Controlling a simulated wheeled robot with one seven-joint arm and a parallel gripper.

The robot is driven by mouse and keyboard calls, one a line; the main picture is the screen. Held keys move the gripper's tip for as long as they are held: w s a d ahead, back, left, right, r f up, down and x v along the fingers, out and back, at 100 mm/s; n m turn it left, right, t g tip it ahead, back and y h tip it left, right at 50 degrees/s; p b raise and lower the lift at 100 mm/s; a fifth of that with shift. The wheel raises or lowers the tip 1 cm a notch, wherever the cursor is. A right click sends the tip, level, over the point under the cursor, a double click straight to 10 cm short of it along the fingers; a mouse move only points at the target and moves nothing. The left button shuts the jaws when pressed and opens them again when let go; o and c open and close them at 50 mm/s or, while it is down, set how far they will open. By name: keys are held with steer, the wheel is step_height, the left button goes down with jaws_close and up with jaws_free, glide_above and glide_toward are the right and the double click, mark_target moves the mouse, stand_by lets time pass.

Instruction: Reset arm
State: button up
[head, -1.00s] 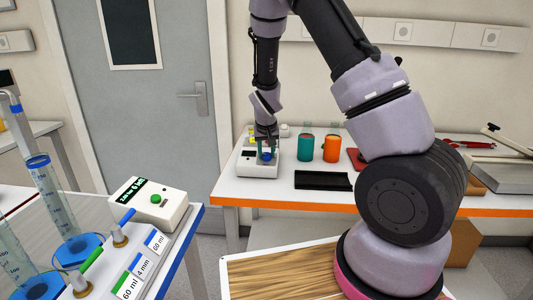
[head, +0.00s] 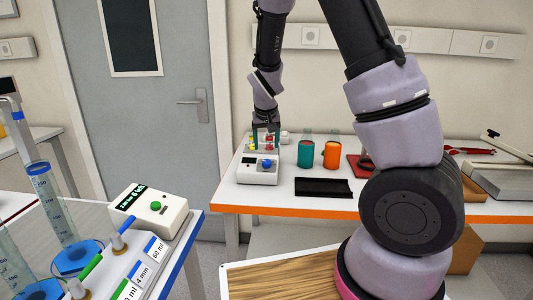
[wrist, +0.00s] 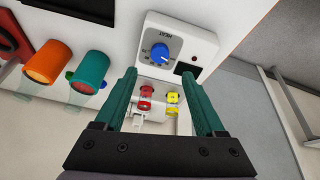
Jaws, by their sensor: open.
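My gripper (wrist: 166,103) is open in the wrist view, its two green fingers spread with nothing held between them. Beyond and between the fingers are a white heater box (wrist: 190,42) with a blue knob (wrist: 160,53), a small red-capped piece (wrist: 146,92) and yellow pieces (wrist: 173,97). In the head view my gripper (head: 265,138) is small, at the left end of the far bench, behind the white heater box (head: 257,170). Whether the fingers touch anything there is hard to tell.
A teal beaker (head: 305,153) and an orange beaker (head: 332,154) stand right of the heater. A black tray (head: 323,187) lies in front of them. A red item (head: 360,164) and a grey box (head: 498,181) are farther right. Graduated cylinders (head: 54,203) stand on the left table.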

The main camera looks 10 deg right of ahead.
steer(key=shift+v, duration=1.05)
steer(key=s+d+r+m+t+y, duration=0.1)
steer(key=s+d+r+y, duration=0.15)
steer(key=s+r, duration=0.45)
steer(key=s+d+r+m+y, duration=0.1)
steer(key=s+d+r, duration=0.2)
steer(key=s+r, duration=0.5)
steer(key=s+d+r+m+t, duration=0.1)
steer(key=s+r, duration=0.7)
steer(key=s, duration=0.2)
steer(key=shift+s+t, duration=0.4)
